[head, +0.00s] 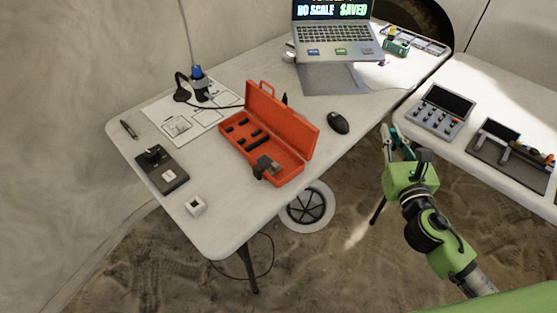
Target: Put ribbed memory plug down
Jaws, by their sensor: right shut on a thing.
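My right gripper (398,146) is beside the long edge of the left table, in the gap between the two tables. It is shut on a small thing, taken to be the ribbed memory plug. The thing is mostly hidden by the fingers and too small to make out its ribs. The gripper is apart from both table tops as far as I can tell. My left gripper is not in view.
The right table holds a grey module box (440,111) and a dark tool tray (490,150).

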